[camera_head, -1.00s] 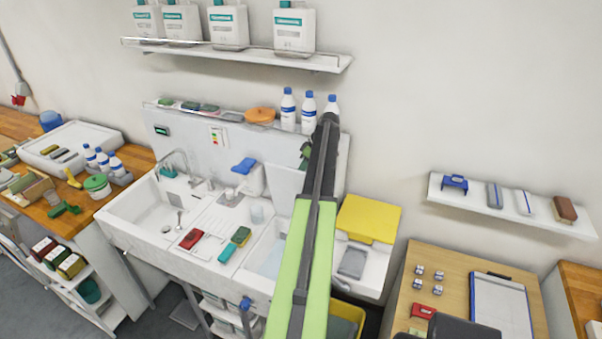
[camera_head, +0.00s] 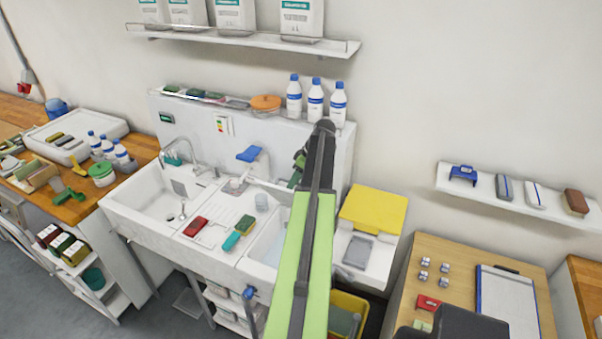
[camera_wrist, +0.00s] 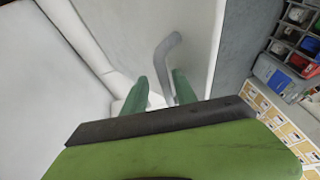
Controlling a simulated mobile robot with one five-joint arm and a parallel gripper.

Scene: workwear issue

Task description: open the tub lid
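The right basin (camera_head: 262,246) of the white sink unit is open at the front. A white lid panel (camera_head: 268,187) stands over its back part, seen nearly edge-on. My gripper (camera_head: 297,178) is at the panel's right end, partly hidden by my arm. In the wrist view its two green fingers (camera_wrist: 160,92) are apart. A bent grey handle (camera_wrist: 165,58) on a pale panel (camera_wrist: 200,25) runs down into the gap between them. Contact with the fingers cannot be made out.
Blue-capped bottles (camera_head: 315,100) stand on the ledge behind my arm. A blue-topped dispenser (camera_head: 255,160) is left of the gripper. A yellow lid (camera_head: 373,212) stands to the right. A green-lidded pot (camera_head: 101,173) is on the left counter.

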